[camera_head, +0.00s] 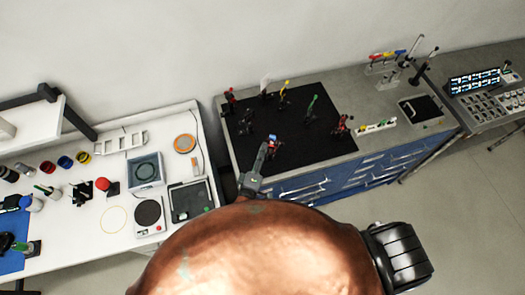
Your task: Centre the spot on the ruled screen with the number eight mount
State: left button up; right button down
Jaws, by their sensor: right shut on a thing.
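My right gripper (268,147) reaches up over the front edge of the black optical board (312,110). It is shut on a small mount with a blue and red top (273,139). The number on this mount is too small to read. No light spot can be made out. My left gripper is out of view.
The board lies on a grey bench with blue drawers (330,180). At its right are a small white strip with coloured pieces (375,126) and a dark tray (420,108). A white table (85,215) with lab items stands at the left. Bare board lies between the mounts.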

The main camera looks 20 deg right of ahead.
jog(key=shift+r, duration=0.1)
jog(key=c, duration=1.9)
grip_release()
jog(key=shift+c, duration=0.2)
jog(key=v, duration=1.2)
jog(key=shift+d, duration=0.1)
